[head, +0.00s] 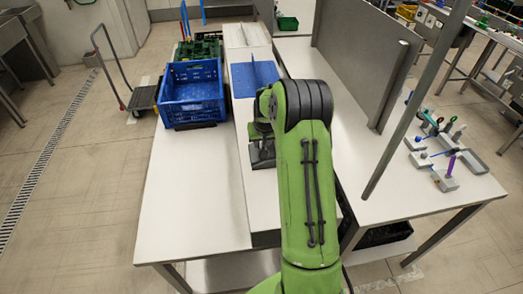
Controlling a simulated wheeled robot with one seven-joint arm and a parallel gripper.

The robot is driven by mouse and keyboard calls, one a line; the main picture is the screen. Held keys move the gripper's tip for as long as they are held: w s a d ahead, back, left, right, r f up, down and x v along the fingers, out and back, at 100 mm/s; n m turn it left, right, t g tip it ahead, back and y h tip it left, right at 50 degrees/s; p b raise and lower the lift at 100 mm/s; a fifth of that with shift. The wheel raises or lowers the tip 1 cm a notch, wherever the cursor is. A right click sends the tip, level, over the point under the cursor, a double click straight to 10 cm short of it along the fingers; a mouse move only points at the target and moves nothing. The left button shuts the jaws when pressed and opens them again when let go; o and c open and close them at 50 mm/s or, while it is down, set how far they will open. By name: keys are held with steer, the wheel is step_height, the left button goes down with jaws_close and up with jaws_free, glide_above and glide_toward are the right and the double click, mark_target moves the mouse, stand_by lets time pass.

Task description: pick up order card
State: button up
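I cannot make out an order card in the head view; it may be hidden behind my arm or too small to tell. My gripper (262,158) seems to be the dark part below the wrist, low over the pale strip between the tables. Its fingers cannot be made out, so I cannot tell whether it is open or holds anything.
An empty-looking blue crate (191,93) stands on the left table (195,190), with a green crate (197,47) behind it. A blue panel (255,80) lies ahead of my wrist. A grey partition (362,58) and post (412,110) rise at right. Small tools (447,150) stand beyond.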

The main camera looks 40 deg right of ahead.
steer(key=shift+s, duration=0.1)
jaws_close()
steer(key=shift+r, duration=0.1)
